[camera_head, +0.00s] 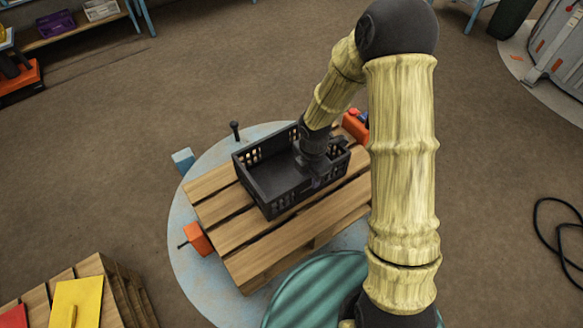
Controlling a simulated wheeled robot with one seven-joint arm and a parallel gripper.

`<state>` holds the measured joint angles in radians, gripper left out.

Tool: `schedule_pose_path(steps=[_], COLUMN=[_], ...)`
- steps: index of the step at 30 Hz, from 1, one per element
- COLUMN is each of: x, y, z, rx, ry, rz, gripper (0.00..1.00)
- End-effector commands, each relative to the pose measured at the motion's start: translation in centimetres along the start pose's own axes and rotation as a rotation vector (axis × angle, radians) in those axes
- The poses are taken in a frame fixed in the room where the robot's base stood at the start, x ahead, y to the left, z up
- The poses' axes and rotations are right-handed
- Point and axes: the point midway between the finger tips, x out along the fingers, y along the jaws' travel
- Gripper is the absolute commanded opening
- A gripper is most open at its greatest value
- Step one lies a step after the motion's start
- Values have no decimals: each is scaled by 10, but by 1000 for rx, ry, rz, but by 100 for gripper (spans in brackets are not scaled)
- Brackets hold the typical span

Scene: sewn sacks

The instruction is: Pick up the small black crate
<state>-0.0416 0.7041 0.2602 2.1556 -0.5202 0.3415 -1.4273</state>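The small black crate (270,182) sits upright on a wooden slatted pallet (245,229). It looks empty, with slotted end walls. My arm reaches down from the upper right, and my gripper (317,180) is at the right part of the crate, over or inside it. The gripper is dark against the dark crate, so its fingers are hard to make out. I cannot tell whether they touch a crate wall.
The pallet rests on a pale blue round platform (190,255) with orange (197,239) and blue (183,160) blocks near its edge. Another pallet with a yellow item (77,302) stands lower left. A black cable (560,240) lies at right. Brown floor is open at upper left.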

Motion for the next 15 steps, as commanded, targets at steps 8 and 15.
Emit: schedule_pose_path(steps=[8,15], x=[34,34], y=[-2,-1], z=[0,0], rx=[-2,-1], ry=[-1,-1], rz=[-1,1], gripper=[36,36])
